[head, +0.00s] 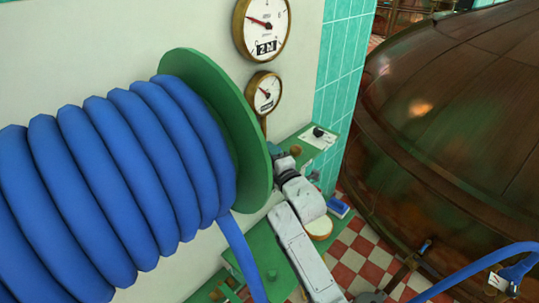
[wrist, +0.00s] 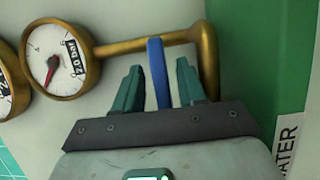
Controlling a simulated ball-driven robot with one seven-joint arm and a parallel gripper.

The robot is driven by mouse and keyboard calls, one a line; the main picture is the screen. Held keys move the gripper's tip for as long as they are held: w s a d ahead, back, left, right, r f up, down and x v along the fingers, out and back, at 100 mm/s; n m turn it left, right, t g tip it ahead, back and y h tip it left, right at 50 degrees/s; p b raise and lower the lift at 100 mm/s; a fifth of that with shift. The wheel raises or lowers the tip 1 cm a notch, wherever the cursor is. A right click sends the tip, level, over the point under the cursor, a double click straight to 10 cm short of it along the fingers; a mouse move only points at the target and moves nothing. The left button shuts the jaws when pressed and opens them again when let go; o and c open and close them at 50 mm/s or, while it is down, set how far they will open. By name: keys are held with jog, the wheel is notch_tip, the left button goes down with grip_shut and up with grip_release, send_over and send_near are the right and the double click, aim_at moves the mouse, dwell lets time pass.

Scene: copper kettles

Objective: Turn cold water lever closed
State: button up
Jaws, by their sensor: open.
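The blue lever (wrist: 157,73) shows in the wrist view as an upright blue bar below a brass pipe (wrist: 150,43). My gripper (wrist: 160,80) is open, with one teal finger on each side of the lever. I see small gaps between the fingers and the lever in this view. I cannot tell whether the lever touches the gripper further down. In the head view my gripper is beside the edge of the green reel disc, and I cannot make out the lever there.
A pressure gauge (wrist: 62,62) sits on the pipe's left end. A green surface (wrist: 270,60) with a partly visible label reading "ATER" (wrist: 287,146) is at the right. In the head view, a blue hose reel (head: 110,180) fills the left and a copper kettle (head: 460,130) the right.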

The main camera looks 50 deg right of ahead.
jog(key=shift+c, duration=0.3)
grip_shut()
jog(key=shift+r, duration=0.1)
